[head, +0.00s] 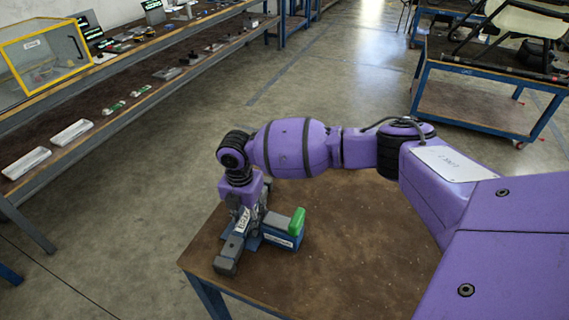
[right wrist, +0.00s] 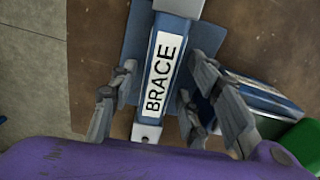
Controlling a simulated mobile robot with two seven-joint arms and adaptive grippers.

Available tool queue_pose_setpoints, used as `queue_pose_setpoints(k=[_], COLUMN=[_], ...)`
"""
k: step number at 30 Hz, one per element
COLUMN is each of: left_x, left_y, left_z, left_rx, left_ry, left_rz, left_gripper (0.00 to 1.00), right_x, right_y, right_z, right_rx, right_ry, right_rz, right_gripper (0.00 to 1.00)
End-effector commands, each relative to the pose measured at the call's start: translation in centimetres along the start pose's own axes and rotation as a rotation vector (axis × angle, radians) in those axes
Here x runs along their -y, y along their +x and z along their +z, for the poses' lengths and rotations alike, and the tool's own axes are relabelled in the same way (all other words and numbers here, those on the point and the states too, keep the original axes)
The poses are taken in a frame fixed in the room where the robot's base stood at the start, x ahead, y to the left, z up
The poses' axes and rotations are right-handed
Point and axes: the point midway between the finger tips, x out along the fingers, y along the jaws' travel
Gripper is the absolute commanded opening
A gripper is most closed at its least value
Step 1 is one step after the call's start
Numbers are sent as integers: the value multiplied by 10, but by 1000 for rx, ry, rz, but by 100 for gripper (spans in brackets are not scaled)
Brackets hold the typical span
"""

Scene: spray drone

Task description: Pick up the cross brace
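The cross brace (right wrist: 163,65) is a narrow blue bar with grey ends and a white label reading BRACE. In the head view the brace (head: 232,248) lies near the left corner of the brown table, partly hidden by my right gripper. My right gripper (head: 243,212) points down over it. In the right wrist view the fingers of my right gripper (right wrist: 162,72) stand on both sides of the brace, with a visible gap on each side. They look open, not closed on it. My left gripper is not in view.
A blue block with a green end (head: 283,232) lies just right of the brace on the table (head: 330,260). The table's right part is clear. A long shelf bench (head: 110,110) with parts stands at the left. A blue-framed cart (head: 480,105) stands at the back right.

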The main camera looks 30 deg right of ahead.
Motion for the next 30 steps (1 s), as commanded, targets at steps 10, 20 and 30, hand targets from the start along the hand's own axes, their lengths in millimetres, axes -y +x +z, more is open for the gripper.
queue_pose_setpoints(k=[10, 20, 30], left_x=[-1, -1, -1], left_y=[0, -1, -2], left_z=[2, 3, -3], left_rx=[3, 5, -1], left_ry=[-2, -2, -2], left_rz=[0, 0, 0], left_gripper=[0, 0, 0], right_x=[-2, -3, -1], right_y=[-2, -5, -47], right_z=[1, 1, -7], right_rx=[2, 3, 5], right_ry=[-1, -1, -5], right_rz=[3, 5, 9], right_gripper=[0, 0, 0])
